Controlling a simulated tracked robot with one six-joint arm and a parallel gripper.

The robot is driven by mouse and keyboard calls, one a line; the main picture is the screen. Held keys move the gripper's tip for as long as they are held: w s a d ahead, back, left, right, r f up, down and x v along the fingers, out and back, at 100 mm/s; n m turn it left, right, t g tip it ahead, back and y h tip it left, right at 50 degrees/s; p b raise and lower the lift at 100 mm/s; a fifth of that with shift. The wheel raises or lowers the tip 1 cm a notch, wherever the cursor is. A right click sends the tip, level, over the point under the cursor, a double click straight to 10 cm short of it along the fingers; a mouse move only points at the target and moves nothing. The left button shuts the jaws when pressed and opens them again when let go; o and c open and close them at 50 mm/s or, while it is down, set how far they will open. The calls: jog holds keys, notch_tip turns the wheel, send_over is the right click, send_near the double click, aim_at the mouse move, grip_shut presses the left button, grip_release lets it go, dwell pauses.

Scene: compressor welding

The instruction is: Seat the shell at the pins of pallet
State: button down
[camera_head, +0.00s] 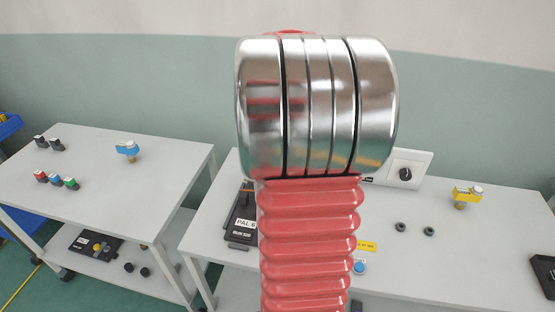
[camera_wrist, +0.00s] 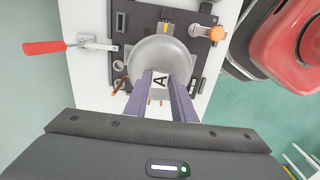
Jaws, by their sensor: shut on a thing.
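The shell (camera_wrist: 166,48) is a round, silver-grey metal body with a letter A on its top and copper stubs at its edge. My gripper (camera_wrist: 159,82) is shut on the shell from above, with its two fingers either side of the letter. The shell is over the dark pallet plate (camera_wrist: 145,20). I cannot tell whether it rests on the plate, and the pins under it are hidden. In the head view my arm covers the middle, and my gripper and the shell are not visible there. A dark plate marked PAL 6 (camera_head: 236,242) shows partly left of my arm.
A red-handled clamp (camera_wrist: 45,47) stands left of the plate, and an orange knob (camera_wrist: 216,33) is at its right. On the right bench (camera_head: 440,262) are two black rings (camera_head: 414,229) and a yellow block (camera_head: 467,194). A left table (camera_head: 110,165) holds small coloured parts.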

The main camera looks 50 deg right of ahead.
jog(key=shift+f, duration=0.15)
jog(key=c, duration=1.4)
grip_release()
notch_tip(320, 180, up, 14)
jog(key=shift+f, duration=0.15)
